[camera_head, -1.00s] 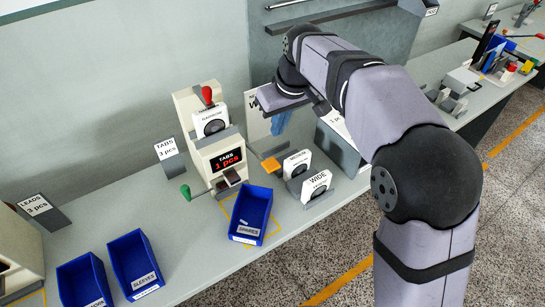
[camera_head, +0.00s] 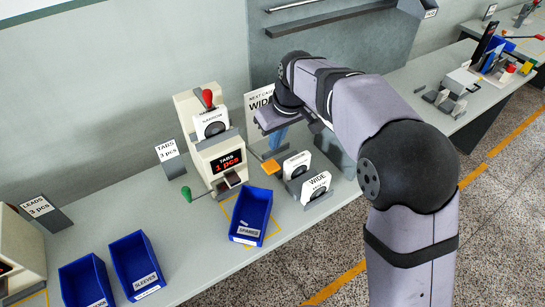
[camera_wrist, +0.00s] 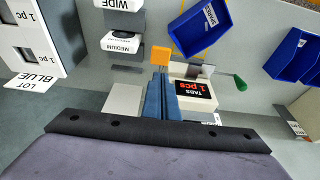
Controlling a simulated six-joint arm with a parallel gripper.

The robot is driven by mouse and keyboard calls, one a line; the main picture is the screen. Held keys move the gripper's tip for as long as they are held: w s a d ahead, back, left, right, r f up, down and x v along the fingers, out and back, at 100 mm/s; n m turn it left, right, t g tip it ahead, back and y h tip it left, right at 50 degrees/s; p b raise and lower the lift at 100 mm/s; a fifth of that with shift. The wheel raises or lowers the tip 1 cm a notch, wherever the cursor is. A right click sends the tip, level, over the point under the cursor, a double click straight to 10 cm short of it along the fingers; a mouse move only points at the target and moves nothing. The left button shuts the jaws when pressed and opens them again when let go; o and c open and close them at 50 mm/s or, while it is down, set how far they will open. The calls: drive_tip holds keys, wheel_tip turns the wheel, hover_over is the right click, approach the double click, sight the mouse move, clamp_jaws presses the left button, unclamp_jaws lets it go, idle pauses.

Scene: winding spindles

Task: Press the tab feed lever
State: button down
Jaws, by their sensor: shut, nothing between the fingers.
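The tab feeder (camera_head: 222,150) stands on the bench with a display reading "TABS 1 pcs". A red knob (camera_head: 207,95) is on top, a green-knobbed lever (camera_head: 187,193) sticks out at its lower left, and an orange pad (camera_head: 271,166) sits at its right side. Which one is the tab feed lever is not labelled. My gripper (camera_head: 276,147) points down just above the orange pad, its blue fingers shut and empty. In the wrist view, the fingertips (camera_wrist: 160,76) line up with the orange pad (camera_wrist: 161,55); whether they touch it I cannot tell.
A blue SPARES bin (camera_head: 251,214) is in front. More blue bins (camera_head: 136,265) lie at left.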

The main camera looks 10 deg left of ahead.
drive_tip(key=p, duration=0.3)
hover_over(274, 170)
drive_tip(key=x, duration=0.5)
drive_tip(key=d+x, duration=0.1)
drive_tip(key=x, duration=0.1)
drive_tip(key=shift+s+a+f, duration=0.15)
drive_tip(key=shift+s+f, duration=0.15)
drive_tip(key=shift+f, duration=0.95)
drive_tip(key=f+b, duration=0.1)
drive_tip(key=b, duration=0.3)
drive_tip(key=f+t+y+b, duration=0.1)
drive_tip(key=f+b, duration=0.1)
drive_tip(key=b, duration=0.2)
drive_tip(key=s+d+f+t+y+b, duration=0.1)
drive_tip(key=b, duration=0.2)
drive_tip(key=shift+f+b, duration=0.25)
drive_tip(key=shift+b, duration=0.15)
drive_tip(key=shift+r, duration=0.1)
drive_tip(key=shift+r+p, duration=0.6)
drive_tip(key=shift+r, duration=0.2)
